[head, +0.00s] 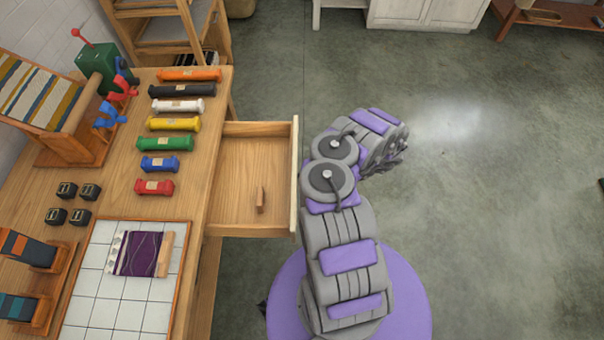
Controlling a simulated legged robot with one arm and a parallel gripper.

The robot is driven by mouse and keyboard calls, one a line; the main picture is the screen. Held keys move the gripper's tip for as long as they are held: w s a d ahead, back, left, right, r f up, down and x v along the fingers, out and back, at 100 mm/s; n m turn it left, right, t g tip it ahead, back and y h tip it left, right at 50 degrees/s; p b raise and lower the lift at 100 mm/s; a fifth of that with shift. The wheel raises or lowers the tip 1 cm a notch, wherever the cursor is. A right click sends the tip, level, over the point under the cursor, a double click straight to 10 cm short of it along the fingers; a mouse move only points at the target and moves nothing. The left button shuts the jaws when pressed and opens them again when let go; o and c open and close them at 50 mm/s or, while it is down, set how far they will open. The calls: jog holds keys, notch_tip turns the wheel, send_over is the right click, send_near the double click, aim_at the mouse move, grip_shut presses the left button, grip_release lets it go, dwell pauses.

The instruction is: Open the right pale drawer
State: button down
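One drawer with a pale front (296,178) stands pulled out from the right side of the wooden table. Its wooden interior shows, with a small wooden piece (260,199) lying on its floor. No other pale drawer shows, so I cannot tell whether this is the right one. The outer face of the drawer front and any handle are hidden from above. My gripper (393,160) is at the far end of my folded arm, to the right of the drawer and apart from it. Its fingers are partly hidden by the arm, and their opening is unclear.
The wooden table (215,110) holds a row of several coloured skeins, a loom, black blocks and a white tiled tray (105,285) with a purple woven piece. A wooden shelf (165,30) stands behind. The floor (500,220) on the right is clear.

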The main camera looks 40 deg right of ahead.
jog(key=shift+d, duration=0.25)
jog(key=c, duration=0.7)
grip_release()
jog(key=shift+a, duration=0.1)
jog(key=p+v, duration=0.2)
jog(key=v, duration=1.5)
jog(key=shift+s+d+f, duration=0.1)
jog(key=shift+s+d, duration=0.05)
jog(key=shift+d, duration=0.1)
